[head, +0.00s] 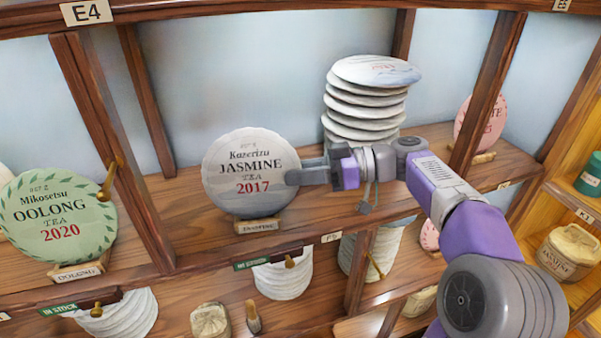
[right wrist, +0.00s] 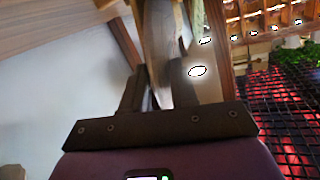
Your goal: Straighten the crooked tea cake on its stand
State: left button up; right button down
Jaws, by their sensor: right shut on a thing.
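The grey round Jasmine tea cake (head: 230,190), printed "Kazerizu Jasmine Tea 2017", stands on edge on its small wooden stand (head: 258,227) on the shelf. Its lettering looks nearly level in the head view. My right gripper (head: 300,174) reaches in from the right and is shut on the cake's right edge. In the right wrist view the cake shows edge-on (right wrist: 158,45) between the two dark fingers (right wrist: 158,88). The far finger is mostly hidden behind the cake in the head view. My left gripper is not in view.
A green Oolong cake (head: 40,225) stands to the left beyond a wooden upright (head: 120,160). A stack of pale cakes (head: 365,100) stands behind my right wrist. A pink cake (head: 478,125) is farther right. More stacks sit on the shelf below.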

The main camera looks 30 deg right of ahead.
dwell(0.3)
jog(key=shift+c, duration=0.8)
grip_release()
jog(key=shift+d, duration=0.15)
jog(key=shift+v, duration=0.9)
jog(key=shift+d+f, duration=0.1)
jog(key=shift+d, duration=0.05)
jog(key=shift+s+d, duration=0.3)
jog(key=shift+d, duration=0.55)
jog(key=shift+b, duration=0.35)
